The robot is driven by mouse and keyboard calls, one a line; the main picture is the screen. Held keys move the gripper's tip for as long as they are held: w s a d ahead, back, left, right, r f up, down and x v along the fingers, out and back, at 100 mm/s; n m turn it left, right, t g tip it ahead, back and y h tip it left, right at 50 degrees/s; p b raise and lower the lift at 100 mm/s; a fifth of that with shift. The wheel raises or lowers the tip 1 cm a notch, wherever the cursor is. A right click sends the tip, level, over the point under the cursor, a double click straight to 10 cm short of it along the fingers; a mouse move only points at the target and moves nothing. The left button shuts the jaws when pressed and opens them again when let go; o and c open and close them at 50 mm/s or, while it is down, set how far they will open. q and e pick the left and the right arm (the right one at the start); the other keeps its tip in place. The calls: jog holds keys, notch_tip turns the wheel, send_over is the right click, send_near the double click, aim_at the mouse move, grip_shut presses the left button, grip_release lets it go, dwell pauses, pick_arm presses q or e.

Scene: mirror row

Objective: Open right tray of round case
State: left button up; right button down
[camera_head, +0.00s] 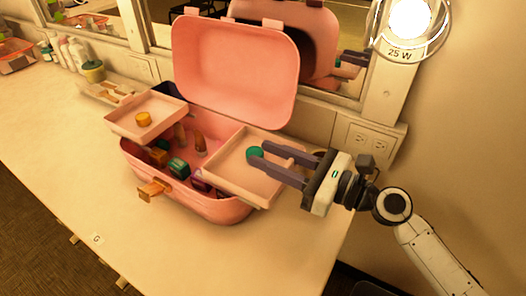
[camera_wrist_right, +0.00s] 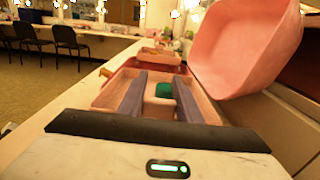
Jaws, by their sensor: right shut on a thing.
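The round case (camera_head: 215,207) is pink and stands on the counter with its lid (camera_head: 240,70) raised. The left tray (camera_head: 122,117) sits out over the left side, holding a small orange-yellow item (camera_head: 143,119). The right wrist view shows the green item (camera_wrist_right: 163,90) between the fingers. My left gripper is not in view.
A gold latch (camera_head: 153,189) juts from the case front. Small bottles and items (camera_head: 179,167) lie inside the case. The mirror wall and an outlet (camera_head: 362,139) are close behind, with a lit bulb (camera_head: 409,18) above. The counter's left front is clear.

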aim_at(291, 166)
jog(key=c, duration=1.3)
grip_release()
jog(key=b+v, duration=0.1)
jog(key=v, duration=0.8)
jog(key=shift+f+b, duration=0.15)
jog(key=shift+b, duration=0.15)
jog(key=shift+s+d, duration=0.35)
jog(key=shift+d, duration=0.1)
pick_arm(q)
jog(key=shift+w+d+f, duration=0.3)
